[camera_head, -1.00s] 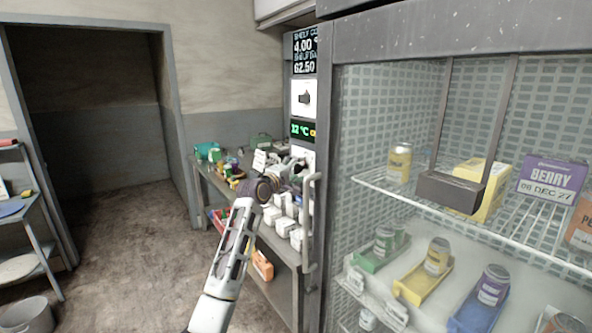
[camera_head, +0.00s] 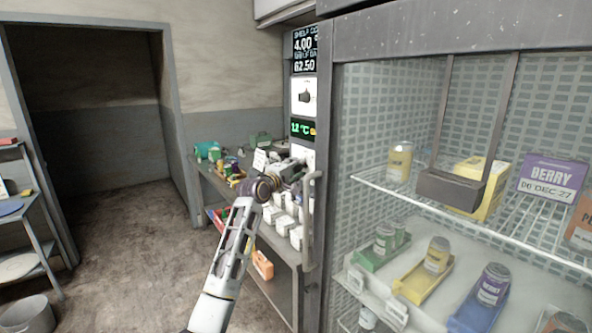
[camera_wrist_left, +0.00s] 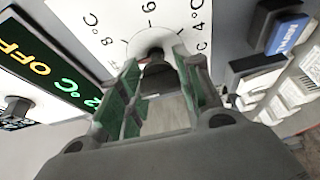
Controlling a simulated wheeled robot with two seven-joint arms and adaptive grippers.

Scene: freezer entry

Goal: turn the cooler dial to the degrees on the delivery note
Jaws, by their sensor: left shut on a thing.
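My left gripper (camera_wrist_left: 160,88) is shut on this knob, with a green-lined finger on each side. In the head view my left gripper (camera_head: 296,172) is at the panel beside the fridge, below the green display (camera_head: 302,129), and hides most of the dial. The display seems to read 12 °C. I cannot make out a delivery note for certain. My right gripper is not in view.
A second dark knob (camera_head: 305,96) sits on a white plate above the display. The fridge's upright handle (camera_head: 312,220) stands close right of my gripper. A cluttered bench (camera_head: 282,245) lies below.

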